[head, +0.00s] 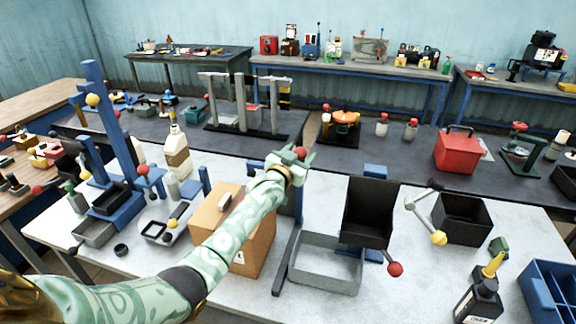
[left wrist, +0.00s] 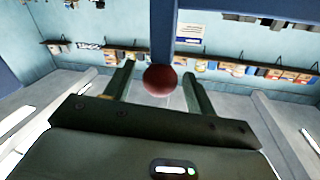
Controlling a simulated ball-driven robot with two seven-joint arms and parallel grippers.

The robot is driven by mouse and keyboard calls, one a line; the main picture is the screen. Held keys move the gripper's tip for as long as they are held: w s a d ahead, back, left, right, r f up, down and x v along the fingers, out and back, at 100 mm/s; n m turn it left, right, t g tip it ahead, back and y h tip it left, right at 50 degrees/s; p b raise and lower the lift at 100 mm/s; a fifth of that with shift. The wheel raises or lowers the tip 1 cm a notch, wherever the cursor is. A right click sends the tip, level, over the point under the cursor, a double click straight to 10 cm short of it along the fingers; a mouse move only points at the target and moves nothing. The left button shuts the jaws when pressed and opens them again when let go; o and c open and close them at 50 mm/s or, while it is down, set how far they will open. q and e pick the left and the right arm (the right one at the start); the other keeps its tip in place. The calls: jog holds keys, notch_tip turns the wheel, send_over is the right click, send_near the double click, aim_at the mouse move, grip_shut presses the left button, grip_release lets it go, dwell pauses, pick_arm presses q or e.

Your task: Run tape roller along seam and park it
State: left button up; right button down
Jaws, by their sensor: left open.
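A cardboard box (head: 208,217) stands on the pale front table, partly covered by my left forearm. A small whitish piece (head: 225,200) lies on its top; I cannot tell whether it is the tape roller or a piece of tape. My left gripper (head: 303,158) is open above and right of the box. A dark red ball knob (left wrist: 159,80) sits between its two fingers in the left wrist view, with a gap on each side. The knob also shows at the fingertips in the head view (head: 300,152). My right gripper is not in view.
A blue frame with a black hopper (head: 368,212) and grey tray (head: 325,265) stands right of the box. A dark bottle (head: 480,298) and blue crate (head: 553,294) are at the front right. A blue stand (head: 104,130) rises at the left.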

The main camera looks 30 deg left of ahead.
pick_arm(q)
jog(key=s+p, duration=0.1)
jog(key=s, duration=1.4)
jog(key=shift+d+p, duration=0.25)
jog(key=shift+p, duration=0.15)
jog(key=s+d+f+m+g, duration=0.5)
jog(key=s+f, duration=0.3)
jog(key=s, duration=0.4)
jog(key=s+a+g+y, duration=0.1)
jog(key=s+g+y, duration=0.4)
jog(key=s, duration=0.9)
jog(key=s+d+f+g+h+b, duration=0.1)
jog(key=s+d+f+b, duration=0.15)
jog(key=f, duration=0.95)
jog(key=s+d+f+g+h+b, duration=0.1)
jog(key=s+f+g+h+b, duration=0.15)
jog(key=f, duration=1.05)
jog(key=s+d+f+g+h+b, duration=0.1)
jog(key=s+f+b, duration=0.15)
jog(key=f, duration=0.95)
jog(key=s+f+n+g+h+b, duration=0.1)
jog(key=s+f+n+g+b, duration=0.1)
jog(key=s+f, duration=1.5)
jog(key=n+b, duration=0.1)
jog(key=b, duration=0.1)
jog(key=shift+s+a+f+b, duration=0.25)
jog(key=shift+s+b, duration=0.05)
jog(key=shift+s, duration=0.05)
